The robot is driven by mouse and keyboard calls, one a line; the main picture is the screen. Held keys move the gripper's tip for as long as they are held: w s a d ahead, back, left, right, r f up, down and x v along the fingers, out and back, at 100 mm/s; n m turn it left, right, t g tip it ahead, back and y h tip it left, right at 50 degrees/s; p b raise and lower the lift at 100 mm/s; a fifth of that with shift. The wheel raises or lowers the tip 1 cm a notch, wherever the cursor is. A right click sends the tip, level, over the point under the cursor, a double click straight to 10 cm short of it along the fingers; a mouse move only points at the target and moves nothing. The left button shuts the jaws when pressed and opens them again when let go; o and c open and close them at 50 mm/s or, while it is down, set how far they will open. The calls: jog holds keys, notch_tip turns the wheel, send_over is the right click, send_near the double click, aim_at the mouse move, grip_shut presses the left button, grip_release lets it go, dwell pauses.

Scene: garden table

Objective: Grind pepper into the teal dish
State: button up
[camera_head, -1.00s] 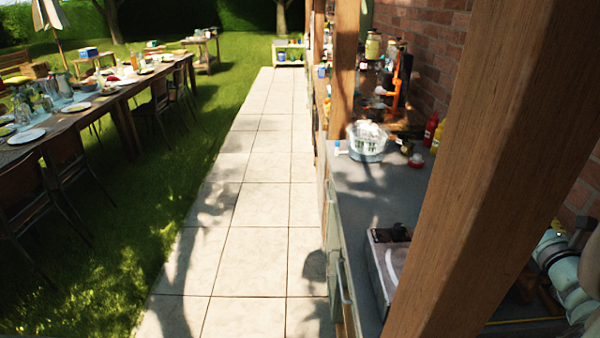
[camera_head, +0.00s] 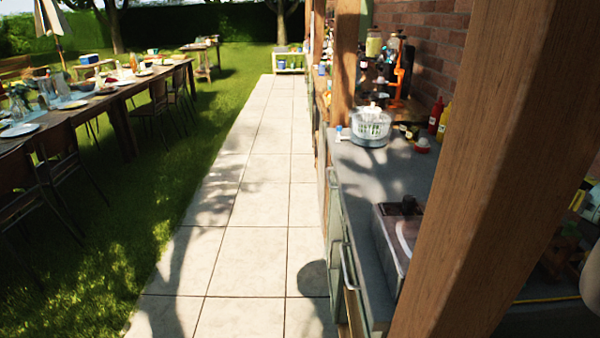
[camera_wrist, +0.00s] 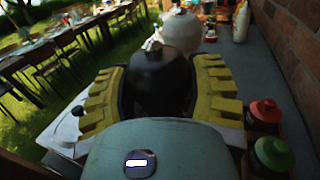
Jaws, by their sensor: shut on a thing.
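In the wrist view, my gripper (camera_wrist: 157,70) has yellow ridged fingers closed on both sides of a dark, rounded pepper mill (camera_wrist: 153,84) with a small knob on top. The mill's lower part is hidden behind my gripper's teal body. The mill is in shadow, so its details are unclear. I cannot make out the teal dish in either view.
A wooden post (camera_head: 490,170) stands close at the right of the head view. A long dining table (camera_head: 110,105) stands left on grass. The paved path (camera_head: 250,210) is clear.

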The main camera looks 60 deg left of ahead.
jog(key=shift+a+n+g+b, duration=0.15)
jog(key=shift+n+g+b, duration=0.2)
jog(key=shift+b, duration=0.5)
jog(key=o, duration=1.2)
jog(key=shift+d, duration=0.25)
jog(key=shift+s+d, duration=0.25)
jog(key=shift+d, duration=0.9)
jog(key=shift+s+d, duration=0.2)
jog(key=shift+d, duration=0.95)
jog(key=shift+s+d, duration=0.25)
jog(key=shift+d, duration=0.9)
